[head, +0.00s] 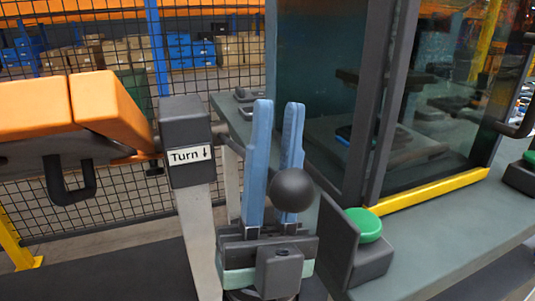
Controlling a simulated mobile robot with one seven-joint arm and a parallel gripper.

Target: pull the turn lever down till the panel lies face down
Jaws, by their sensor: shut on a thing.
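The turn lever shows as a dark ball knob (293,190) in front of my gripper's right finger. Most of its rod is hidden by the fingers. My gripper (278,107) has its two blue fingers pointing up, a narrow gap between them, shut on the lever. A grey post head (184,122) labelled "Turn" with a down arrow stands just left of my gripper. The orange panel (110,108) is left of the post, its orange side up and a grey part below it. A dark loop handle (72,190) hangs under it.
A grey-green bench (440,235) runs along the right, with a green button (364,224) close to my gripper. A glass enclosure (440,110) with a yellow sill (430,192) stands on it. A wire mesh fence (110,45) closes off the back.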

